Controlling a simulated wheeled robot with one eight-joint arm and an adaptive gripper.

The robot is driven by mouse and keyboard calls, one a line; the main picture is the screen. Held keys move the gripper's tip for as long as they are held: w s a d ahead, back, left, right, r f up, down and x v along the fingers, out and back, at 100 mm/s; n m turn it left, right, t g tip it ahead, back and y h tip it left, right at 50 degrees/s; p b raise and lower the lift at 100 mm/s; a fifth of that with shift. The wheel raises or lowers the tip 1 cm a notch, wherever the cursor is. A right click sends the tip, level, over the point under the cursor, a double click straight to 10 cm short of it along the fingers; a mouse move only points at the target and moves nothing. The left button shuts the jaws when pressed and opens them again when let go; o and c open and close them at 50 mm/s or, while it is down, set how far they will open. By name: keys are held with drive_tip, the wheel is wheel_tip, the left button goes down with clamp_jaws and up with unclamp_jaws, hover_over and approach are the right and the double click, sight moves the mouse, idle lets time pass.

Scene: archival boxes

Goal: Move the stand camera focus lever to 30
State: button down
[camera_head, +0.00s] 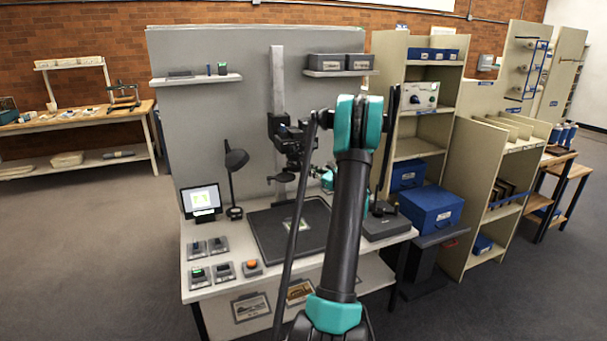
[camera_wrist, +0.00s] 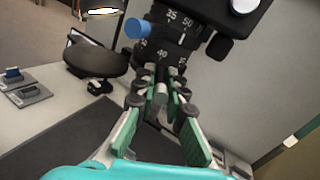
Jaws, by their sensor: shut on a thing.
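The stand camera (camera_head: 291,138) is a black unit on a grey column above the copy table. In the wrist view its dark lens barrel (camera_wrist: 172,42) carries white numbers and a white mark; some numbers are too small to read surely. A blue knob (camera_wrist: 136,28) sticks out at the barrel's left. My gripper (camera_wrist: 160,98) is just below the barrel, its green-padded fingers shut on a short grey lever (camera_wrist: 160,92). The fingers partly hide the lever. In the head view my gripper (camera_head: 327,179) is beside the camera's lower part, largely hidden by my arm.
A black lamp (camera_head: 235,160) and a small screen (camera_head: 201,200) stand left of the dark copy board (camera_head: 262,232). Several small control blocks (camera_head: 222,270) sit at the table's front left. A grey box (camera_head: 386,224) lies at the right. Shelves with blue boxes (camera_head: 430,207) stand further right.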

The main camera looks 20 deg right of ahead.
drive_tip(key=shift+w+d+n+g+y, duration=0.25)
drive_tip(key=shift+d+n+g+y, duration=0.2)
drive_tip(key=shift+n+g+y, duration=0.45)
drive_tip(key=shift+w+d+n+g+y, duration=0.4)
drive_tip(key=shift+n+y, duration=0.25)
drive_tip(key=shift+y, duration=0.5)
drive_tip(key=shift+w+d+n+g+y, duration=0.15)
drive_tip(key=shift+d+n+g+y, duration=0.5)
drive_tip(key=shift+y, duration=0.4)
drive_tip(key=shift+a, duration=0.15)
drive_tip(key=c, duration=1.6)
unclamp_jaws()
drive_tip(key=v, duration=1.2)
